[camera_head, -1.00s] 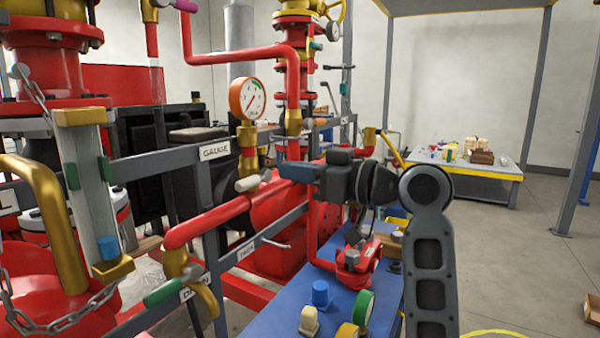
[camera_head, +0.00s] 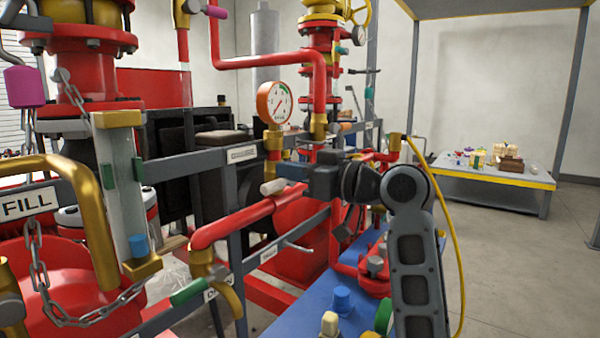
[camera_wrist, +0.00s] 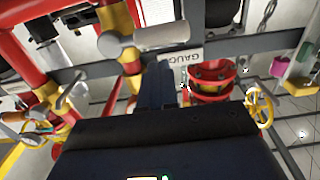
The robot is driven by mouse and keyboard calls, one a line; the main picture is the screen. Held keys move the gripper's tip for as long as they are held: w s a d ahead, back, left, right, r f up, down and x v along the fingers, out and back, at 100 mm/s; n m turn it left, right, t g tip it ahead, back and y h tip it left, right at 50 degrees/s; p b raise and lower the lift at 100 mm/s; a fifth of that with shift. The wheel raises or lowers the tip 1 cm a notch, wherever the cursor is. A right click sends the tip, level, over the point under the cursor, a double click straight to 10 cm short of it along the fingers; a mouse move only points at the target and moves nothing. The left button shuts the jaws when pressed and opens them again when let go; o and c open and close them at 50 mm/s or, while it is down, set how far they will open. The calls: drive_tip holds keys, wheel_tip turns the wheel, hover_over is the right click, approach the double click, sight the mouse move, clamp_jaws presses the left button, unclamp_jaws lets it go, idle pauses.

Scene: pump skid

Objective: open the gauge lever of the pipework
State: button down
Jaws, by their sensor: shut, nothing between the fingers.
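The gauge lever has a pale cylindrical handle (camera_head: 272,187) on the brass fitting below the round gauge (camera_head: 274,103). The handle points out over the red pipe. In the wrist view the pale handle (camera_wrist: 162,37) lies across the picture, just beyond my fingertips. My gripper (camera_head: 289,170) is shut and empty, its dark blue fingers pointing left, beside and slightly above the handle in the head view. In the wrist view the shut fingers (camera_wrist: 158,78) point up towards the handle. I cannot tell whether they touch it. The fingers partly hide the pipework behind.
The gauge label (camera_head: 241,154) is on the grey rail. A red pipe (camera_head: 240,220) with a green-handled drain lever (camera_head: 188,291) runs below. A blue bench (camera_head: 300,318) with loose parts stands below my arm. A table (camera_head: 490,178) and open floor lie to the right.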

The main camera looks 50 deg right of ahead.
sight(277, 187)
drive_tip(key=shift+w, duration=1.35)
drive_tip(key=shift+a+f+b, duration=0.45)
drive_tip(key=shift+f+b, duration=0.05)
drive_tip(key=shift+f, duration=0.3)
drive_tip(key=shift+a+f+b, duration=0.15)
drive_tip(key=shift+f+b, duration=0.45)
drive_tip(key=shift+f, duration=0.25)
drive_tip(key=f+b, duration=0.1)
drive_tip(key=f, duration=0.1)
drive_tip(key=f+b, duration=0.1)
drive_tip(key=shift+d+b, duration=0.25)
drive_tip(key=shift+b, duration=0.05)
drive_tip(key=shift+d+f+b, duration=0.5)
drive_tip(key=shift+f+b, duration=0.1)
drive_tip(key=shift+f, duration=0.05)
drive_tip(key=shift+d+f+b, duration=0.5)
drive_tip(key=shift+d+f, duration=0.05)
drive_tip(key=shift+d+f+b, duration=0.25)
drive_tip(key=shift+d+b, duration=0.1)
drive_tip(key=shift+d, duration=0.25)
drive_tip(key=shift+a, duration=0.65)
